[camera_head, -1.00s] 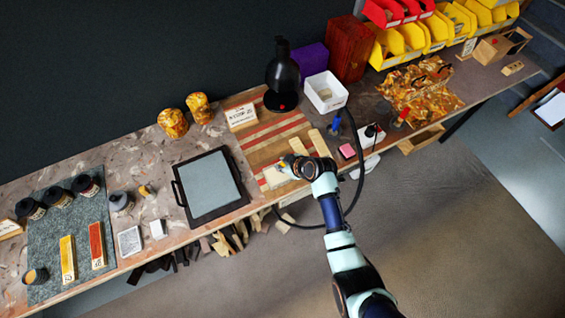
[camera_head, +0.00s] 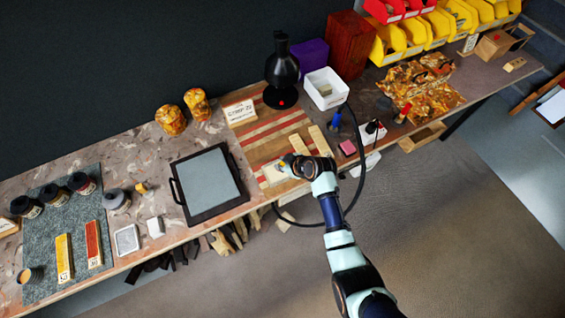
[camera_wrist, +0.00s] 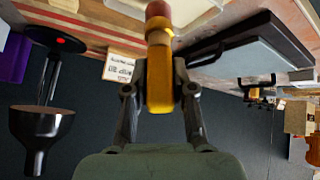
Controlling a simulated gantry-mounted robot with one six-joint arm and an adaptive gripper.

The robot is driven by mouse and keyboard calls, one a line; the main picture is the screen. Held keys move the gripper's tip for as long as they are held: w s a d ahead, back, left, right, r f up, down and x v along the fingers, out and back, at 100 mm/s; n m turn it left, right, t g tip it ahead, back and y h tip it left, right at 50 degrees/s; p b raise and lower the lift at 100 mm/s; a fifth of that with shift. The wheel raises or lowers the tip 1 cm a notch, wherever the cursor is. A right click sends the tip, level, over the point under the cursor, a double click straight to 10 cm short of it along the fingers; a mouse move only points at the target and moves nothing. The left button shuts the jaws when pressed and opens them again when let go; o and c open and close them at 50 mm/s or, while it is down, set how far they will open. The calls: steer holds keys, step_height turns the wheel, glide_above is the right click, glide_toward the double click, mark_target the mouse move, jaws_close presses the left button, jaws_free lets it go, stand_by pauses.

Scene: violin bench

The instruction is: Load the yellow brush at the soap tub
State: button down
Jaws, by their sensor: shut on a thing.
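My gripper (camera_wrist: 159,90) is shut on the yellow brush (camera_wrist: 159,78). The brush points away from the wrist, with a wooden part and a red end beyond the yellow handle. A pale, shallow tub-like thing (camera_wrist: 190,10) lies past the red end in the wrist view; I cannot tell whether it is the soap tub or whether the brush touches it. In the head view my gripper (camera_head: 287,167) is low over the front of the striped board (camera_head: 262,142), beside a pale thing (camera_head: 272,174). My wrist partly hides that spot.
A dark-framed tray (camera_head: 212,181) lies left of the gripper. A black flask-like vessel (camera_head: 283,68) and a white bin (camera_head: 325,89) stand behind. A blue-handled tool (camera_head: 336,120) and a pink block (camera_head: 347,147) are to the right. A black cable (camera_head: 360,185) loops near my arm.

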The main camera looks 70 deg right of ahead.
steer(key=shift+f+b, duration=0.5)
steer(key=shift+f, duration=0.2)
stand_by(1.2)
step_height(320, 180, up, 7)
steer(key=p, duration=0.6)
steer(key=shift+r, duration=0.1)
